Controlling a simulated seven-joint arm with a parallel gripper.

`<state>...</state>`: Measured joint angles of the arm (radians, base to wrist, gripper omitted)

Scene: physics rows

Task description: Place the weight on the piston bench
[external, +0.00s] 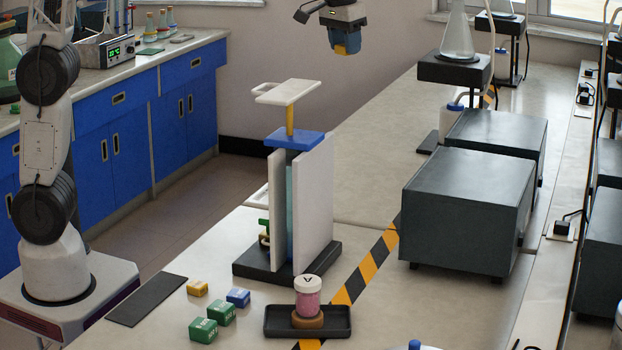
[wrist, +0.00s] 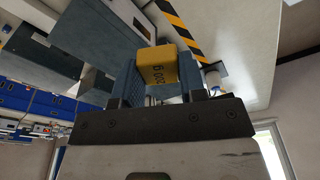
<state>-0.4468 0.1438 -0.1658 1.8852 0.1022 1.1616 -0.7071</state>
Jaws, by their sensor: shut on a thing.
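My gripper (external: 344,38) hangs high at the top middle of the external view. It is shut on a yellow weight (wrist: 162,69), marked 200 g, which shows between the two fingers in the wrist view. The piston bench (external: 287,262) stands on the table, with a black base, two upright white plates and a blue block (external: 295,138) on top. A yellow rod rises from the block to a flat white platform (external: 287,93), which looks empty. The weight is up and to the right of this platform in the picture, apart from it.
Green blocks (external: 203,331), a blue block (external: 238,297) and a yellow-orange block (external: 197,288) lie front left. A black tray (external: 337,333) holds a pink jar (external: 308,297). Large dark boxes (external: 465,205) stand to the right. A glass flask (external: 457,35) sits on a stand behind.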

